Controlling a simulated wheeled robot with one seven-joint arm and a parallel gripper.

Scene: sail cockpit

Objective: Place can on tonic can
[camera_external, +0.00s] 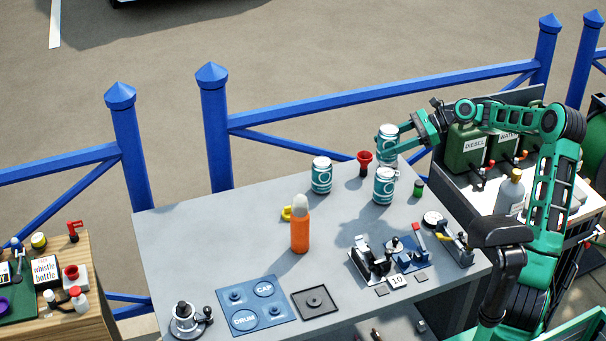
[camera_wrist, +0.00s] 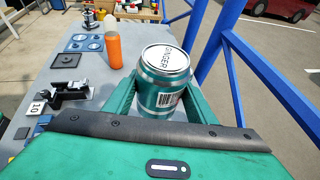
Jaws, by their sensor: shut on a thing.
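My gripper (camera_external: 390,139) is shut on a teal-and-white can (camera_external: 387,132), near the table's far right edge. The held can (camera_wrist: 165,75) is upright between the green fingers in the wrist view, and its white lid has lettering that seems to read GINGER. Two similar cans stand upright on the table: one (camera_external: 384,187) lower in the picture than the held can, the other (camera_external: 321,176) to the left. Their lid lettering is too small to read, so I cannot tell which is the tonic can. The held can hides what is behind it in the wrist view.
A red funnel (camera_external: 364,160) stands between the cans, and a small green cylinder (camera_external: 418,188) is at right. An orange bottle (camera_external: 300,232) and metal fixtures (camera_external: 370,260) occupy the front. A blue railing (camera_external: 390,92) runs behind the grey table (camera_external: 190,240).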

